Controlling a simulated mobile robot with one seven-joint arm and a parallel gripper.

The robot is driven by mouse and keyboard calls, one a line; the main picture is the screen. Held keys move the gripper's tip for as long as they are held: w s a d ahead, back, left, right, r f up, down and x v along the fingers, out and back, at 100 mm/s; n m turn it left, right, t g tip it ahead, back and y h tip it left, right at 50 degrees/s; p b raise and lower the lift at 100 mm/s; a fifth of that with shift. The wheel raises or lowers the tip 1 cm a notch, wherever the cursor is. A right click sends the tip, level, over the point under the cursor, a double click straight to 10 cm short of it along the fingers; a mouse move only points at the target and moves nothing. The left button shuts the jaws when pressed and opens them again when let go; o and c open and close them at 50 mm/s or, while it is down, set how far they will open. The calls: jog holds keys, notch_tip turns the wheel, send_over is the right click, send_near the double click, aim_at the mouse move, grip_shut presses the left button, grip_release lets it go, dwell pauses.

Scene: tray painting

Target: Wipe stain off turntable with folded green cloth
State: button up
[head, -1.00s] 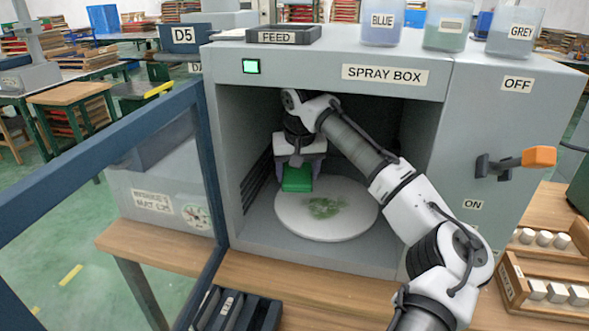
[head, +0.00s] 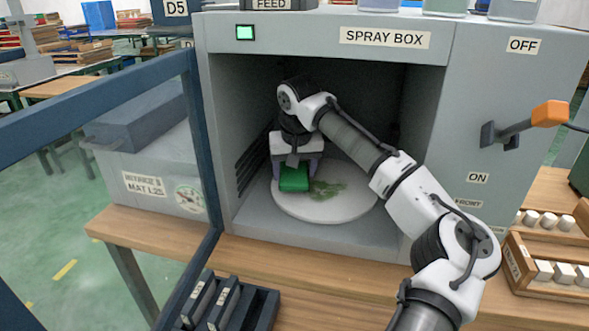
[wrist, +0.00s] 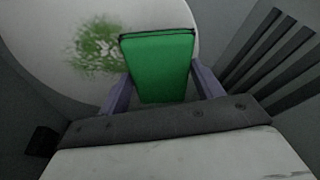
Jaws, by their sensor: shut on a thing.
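The white round turntable (head: 345,212) lies inside the spray box. A mottled green stain (head: 328,189) is on it, right of the cloth in the head view. In the wrist view the stain (wrist: 97,46) is left of the cloth. My gripper (head: 296,174) is shut on the folded green cloth (head: 294,181), at the turntable's left edge. In the wrist view the cloth (wrist: 160,68) sits between my two fingers and overlaps the turntable (wrist: 60,25). I cannot tell whether the cloth touches the surface.
The spray box (head: 325,22) encloses my gripper with walls on both sides; slotted vents (wrist: 262,55) are close by. Its framed door (head: 205,140) stands open at left. A lever with an orange handle (head: 550,113) is on the right. Black holders (head: 230,305) lie on the bench in front.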

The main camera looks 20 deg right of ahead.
jog(key=shift+f+b, duration=0.35)
jog(key=shift+f, duration=0.65)
jog(key=shift+d, duration=0.1)
dwell(0.3)
